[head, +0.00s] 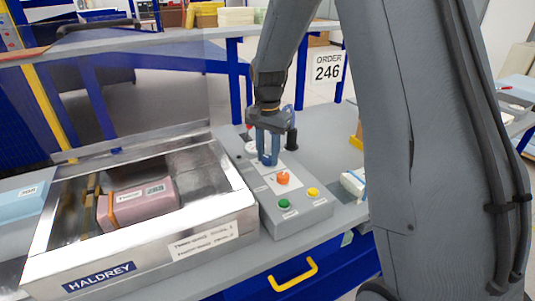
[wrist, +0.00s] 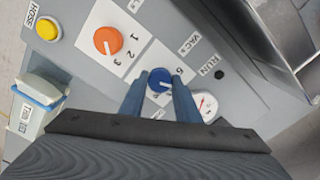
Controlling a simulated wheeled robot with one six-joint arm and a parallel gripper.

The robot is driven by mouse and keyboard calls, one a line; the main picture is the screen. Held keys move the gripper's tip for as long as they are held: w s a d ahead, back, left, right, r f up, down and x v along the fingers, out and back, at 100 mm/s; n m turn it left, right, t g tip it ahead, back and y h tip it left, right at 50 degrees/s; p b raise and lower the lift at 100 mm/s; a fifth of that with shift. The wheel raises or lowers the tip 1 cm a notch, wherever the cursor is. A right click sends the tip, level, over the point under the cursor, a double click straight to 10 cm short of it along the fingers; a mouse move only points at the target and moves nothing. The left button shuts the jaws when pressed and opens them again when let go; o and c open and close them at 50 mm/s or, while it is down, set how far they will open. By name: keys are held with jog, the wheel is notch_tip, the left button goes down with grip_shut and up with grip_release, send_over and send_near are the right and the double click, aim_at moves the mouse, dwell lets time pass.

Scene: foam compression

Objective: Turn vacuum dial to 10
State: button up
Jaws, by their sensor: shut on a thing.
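A blue dial (wrist: 159,80) sits on the grey control panel beside a label that seems to read "VAC s". My gripper (head: 267,158) reaches down onto the panel from above. In the wrist view its two blue fingers (wrist: 160,84) stand on either side of the blue dial and are shut on it. The dial's white pointer mark shows between the fingers, towards the lower right. A digit that looks like 6 is visible beside the dial; the rest of its scale is partly hidden by the fingers. In the head view the gripper covers the dial.
An orange dial (wrist: 108,41) numbered 1 to 3 is close beside. A gauge (wrist: 205,105), a yellow button (wrist: 47,29) and a green button (head: 284,203) share the panel. The open metal chamber (head: 196,186) holding a pink foam block (head: 137,205) is at left.

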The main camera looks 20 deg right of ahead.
aim_at(268, 158)
jog(key=shift+w+m, duration=0.1)
jog(key=shift+m, duration=0.3)
jog(key=o, duration=1)
jog(key=shift+o, duration=0.2)
jog(key=shift+r+b, duration=1.1)
jog(key=shift+r, duration=2.85)
